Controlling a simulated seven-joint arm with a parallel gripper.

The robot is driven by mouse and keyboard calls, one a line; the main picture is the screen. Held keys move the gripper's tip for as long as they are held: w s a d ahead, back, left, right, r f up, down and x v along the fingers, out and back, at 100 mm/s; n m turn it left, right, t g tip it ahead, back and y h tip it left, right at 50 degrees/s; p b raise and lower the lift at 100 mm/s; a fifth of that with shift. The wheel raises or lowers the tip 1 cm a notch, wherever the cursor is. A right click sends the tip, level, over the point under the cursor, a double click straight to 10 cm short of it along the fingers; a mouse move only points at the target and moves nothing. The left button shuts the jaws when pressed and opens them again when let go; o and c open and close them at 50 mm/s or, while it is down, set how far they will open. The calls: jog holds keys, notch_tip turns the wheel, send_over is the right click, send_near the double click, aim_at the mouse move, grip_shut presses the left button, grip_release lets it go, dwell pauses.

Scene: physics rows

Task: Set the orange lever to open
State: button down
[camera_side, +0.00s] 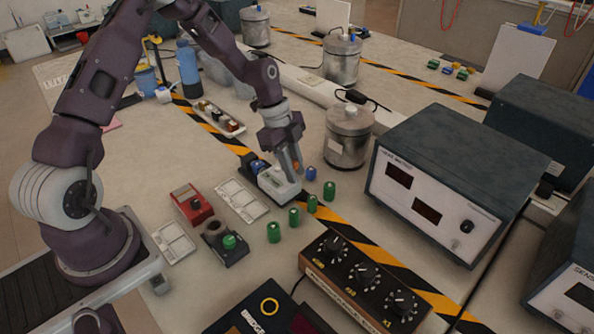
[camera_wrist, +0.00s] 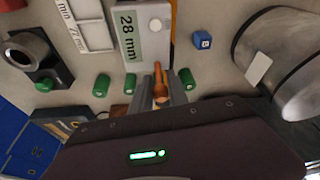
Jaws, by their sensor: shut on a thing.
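The orange lever (camera_wrist: 159,84) runs along the edge of a white box labelled "28 mm" (camera_wrist: 143,35). In the wrist view its near end sits between the two fingers of my gripper (camera_wrist: 160,92), which are shut on it. In the side view my gripper (camera_side: 291,170) points down at the right end of the white box (camera_side: 270,182), and a bit of the orange lever (camera_side: 296,165) shows beside the fingers. The fingers hide part of the lever. I cannot tell its exact setting.
A metal canister (camera_side: 347,138) is close behind on the right. A dial box (camera_side: 362,278) and a grey instrument (camera_side: 450,180) stand farther right.

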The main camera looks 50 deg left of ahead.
jog(key=h, duration=0.1)
jog(key=a+h, duration=0.1)
jog(key=h, duration=0.1)
jog(key=shift+a, duration=0.3)
jog(key=shift+a+f+h, duration=0.1)
jog(key=shift+a+h, duration=0.2)
jog(key=shift+h, duration=0.45)
jog(key=shift+a+f+h, duration=0.1)
jog(key=shift+a+h, duration=0.15)
jog(key=shift+h, duration=0.5)
jog(key=c, duration=1.3)
grip_release()
jog(key=shift+c, duration=0.2)
jog(key=v, duration=0.7)
jog(key=shift+a, duration=0.1)
